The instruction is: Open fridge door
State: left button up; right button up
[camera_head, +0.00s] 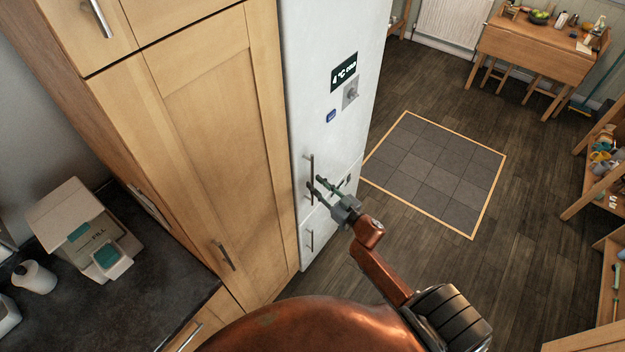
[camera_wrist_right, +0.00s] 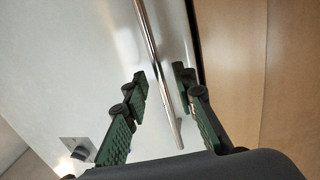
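The white fridge (camera_head: 325,60) stands beside the wooden cabinet, and its upper door looks shut. A slim vertical metal handle (camera_head: 311,178) is on that door near its lower left edge. My right gripper (camera_head: 321,187) is at this handle. In the right wrist view, its two green fingers (camera_wrist_right: 161,80) are spread apart, with the handle (camera_wrist_right: 148,35) running between them. I see a gap beside the handle, so the fingers are not closed on it. My left gripper is not in view.
A tall wooden cabinet (camera_head: 215,130) adjoins the fridge on the left. A dark counter (camera_head: 130,290) holds a white dispenser (camera_head: 85,235). A floor mat (camera_head: 435,170) and open floor lie to the right. A wooden table (camera_head: 540,50) stands at the back right.

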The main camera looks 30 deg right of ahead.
jog(key=shift+w+a, duration=0.15)
jog(key=shift+w, duration=0.6)
jog(key=shift+w+a, duration=0.15)
jog(key=shift+w, duration=0.55)
jog(key=shift+c, duration=0.2)
grip_shut()
jog(key=shift+d, duration=0.1)
